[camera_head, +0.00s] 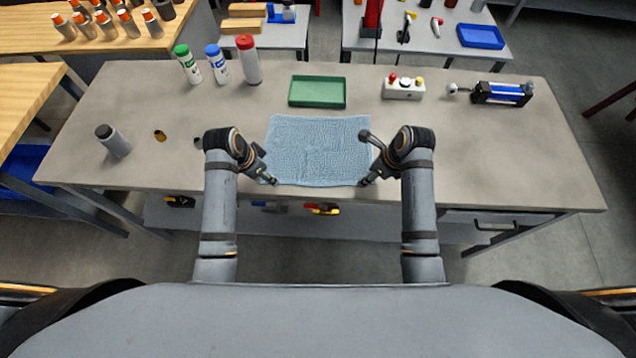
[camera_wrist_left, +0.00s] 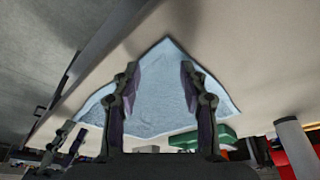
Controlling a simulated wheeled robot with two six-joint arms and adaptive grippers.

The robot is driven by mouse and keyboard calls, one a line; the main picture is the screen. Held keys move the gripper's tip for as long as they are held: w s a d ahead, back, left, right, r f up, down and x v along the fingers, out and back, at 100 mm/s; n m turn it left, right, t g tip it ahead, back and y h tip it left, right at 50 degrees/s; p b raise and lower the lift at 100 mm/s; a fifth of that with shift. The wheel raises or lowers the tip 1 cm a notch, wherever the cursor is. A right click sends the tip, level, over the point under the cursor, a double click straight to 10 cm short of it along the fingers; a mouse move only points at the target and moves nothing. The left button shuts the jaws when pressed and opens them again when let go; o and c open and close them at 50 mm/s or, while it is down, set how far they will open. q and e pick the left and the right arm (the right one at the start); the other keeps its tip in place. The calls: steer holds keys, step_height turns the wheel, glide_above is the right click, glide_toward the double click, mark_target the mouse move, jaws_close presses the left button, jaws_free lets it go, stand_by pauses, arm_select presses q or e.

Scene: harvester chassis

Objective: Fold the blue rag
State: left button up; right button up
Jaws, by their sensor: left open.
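The blue rag (camera_head: 318,148) lies flat and spread out on the grey workbench, near its front edge. In the left wrist view the rag (camera_wrist_left: 160,95) shows between and around the fingers, one corner pointing away from the camera. My left gripper (camera_head: 272,182) is at the rag's front left corner. In its wrist view the left gripper (camera_wrist_left: 159,68) has its two fingers wide apart with nothing held between them. My right gripper (camera_head: 366,181) is at the rag's front right corner. Its fingers are too small to tell whether they are open.
A green tray (camera_head: 318,106) sits just behind the rag. A button box (camera_head: 404,92) and a blue-black cylinder part (camera_head: 502,94) stand at the back right. Several bottles (camera_head: 218,65) stand at the back left, and a grey bottle (camera_head: 113,141) at the left. The bench right of the rag is clear.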

arm_select(q)
steer(key=shift+f, duration=0.45)
arm_select(e)
steer(key=shift+f, duration=0.45)
arm_select(q)
steer(key=shift+f+b, duration=0.35)
arm_select(e)
steer(key=shift+f, duration=0.3)
arm_select(q)
steer(key=shift+r, duration=0.1)
steer(key=shift+c, duration=0.9)
arm_select(e)
steer(key=shift+r, duration=0.1)
steer(key=shift+c, duration=0.9)
arm_select(q)
steer(key=shift+s, duration=0.1)
jaws_close()
arm_select(e)
steer(key=shift+s, duration=0.1)
jaws_close()
